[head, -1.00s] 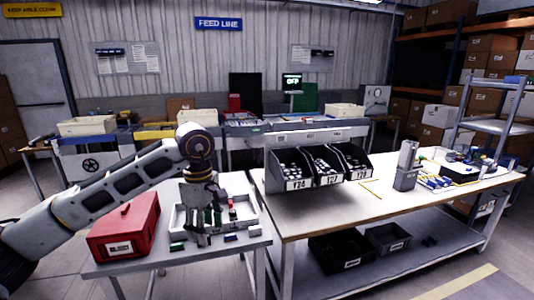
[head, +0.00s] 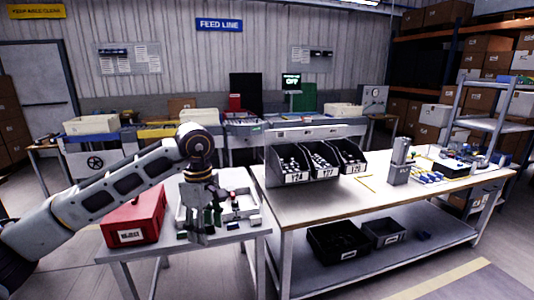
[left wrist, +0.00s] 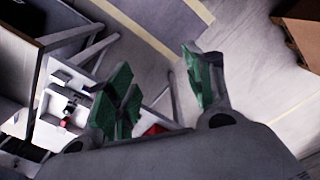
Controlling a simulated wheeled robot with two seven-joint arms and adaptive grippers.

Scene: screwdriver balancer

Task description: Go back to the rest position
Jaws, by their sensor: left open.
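My left gripper (head: 203,222) hangs pointing down at the front of the small grey table, in front of the white tray (head: 257,197). In the left wrist view its green-padded fingers (left wrist: 163,85) stand well apart, with nothing held between them and floor showing in the gap. My left arm comes in from the left, bent above the table. The gripper hides part of the tray and its small green and dark parts. My right gripper is in neither view.
A red box (head: 134,219) stands left of the tray, partly behind my arm. To the right is a long workbench (head: 350,195) with black bins (head: 321,160) and a grey holder (head: 398,165). Black crates (head: 337,240) sit on its lower shelf. Floor is open in front.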

